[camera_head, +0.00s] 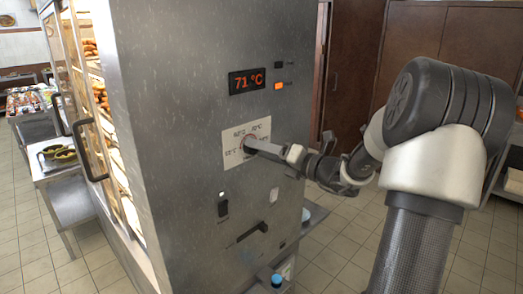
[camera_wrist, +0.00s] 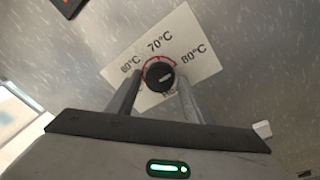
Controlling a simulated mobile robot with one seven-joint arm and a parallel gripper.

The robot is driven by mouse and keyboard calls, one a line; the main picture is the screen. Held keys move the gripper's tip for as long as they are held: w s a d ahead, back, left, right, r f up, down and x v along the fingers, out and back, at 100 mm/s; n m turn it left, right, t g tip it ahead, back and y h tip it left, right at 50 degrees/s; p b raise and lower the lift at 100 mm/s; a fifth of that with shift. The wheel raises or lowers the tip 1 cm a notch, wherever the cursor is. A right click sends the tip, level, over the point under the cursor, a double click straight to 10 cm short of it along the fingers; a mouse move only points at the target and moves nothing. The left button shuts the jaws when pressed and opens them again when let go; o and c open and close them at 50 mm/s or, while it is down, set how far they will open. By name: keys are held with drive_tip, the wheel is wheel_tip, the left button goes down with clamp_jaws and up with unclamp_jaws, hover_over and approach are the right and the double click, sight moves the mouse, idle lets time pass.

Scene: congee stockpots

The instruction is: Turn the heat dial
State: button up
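The heat dial (camera_wrist: 159,76) is a round black knob with a red arc around its upper side, on a white label plate (camera_wrist: 203,64) marked 60, 70 and 80 °C. In the head view the plate (camera_head: 239,134) is on the steel cabinet's front, and my gripper hides most of the dial. My gripper (camera_head: 252,146) reaches in from the right. In the wrist view my gripper (camera_wrist: 158,78) is open, with one finger on each side of the dial and small gaps visible; contact is hard to tell. A pale mark shows on the dial's face.
The cabinet's display (camera_head: 247,81) reads 71 °C, with a lit orange switch (camera_head: 280,86) to its right. Below the dial are a black switch (camera_head: 223,205) and a dark lever (camera_head: 248,233). Glass doors with a handle (camera_head: 82,150) are on the left.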

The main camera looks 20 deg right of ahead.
drive_tip(key=c, duration=0.7)
drive_tip(key=n+h+b, duration=0.1)
drive_tip(key=n+b, duration=0.9)
drive_tip(key=n+h+b, duration=0.1)
drive_tip(key=n+b, duration=0.4)
drive_tip(key=n, duration=0.1)
drive_tip(key=shift+s+a+f+h+b, duration=0.1)
drive_tip(key=shift+a+f+h+b, duration=0.05)
drive_tip(key=shift+a+h+b, duration=0.2)
drive_tip(key=shift+r+n+h+b, duration=0.2)
drive_tip(key=shift+n+b, duration=0.55)
drive_tip(key=shift+n, duration=0.6)
drive_tip(key=shift+r+n+h+b, duration=0.15)
drive_tip(key=shift+n+b, duration=0.6)
drive_tip(key=shift+n, duration=0.6)
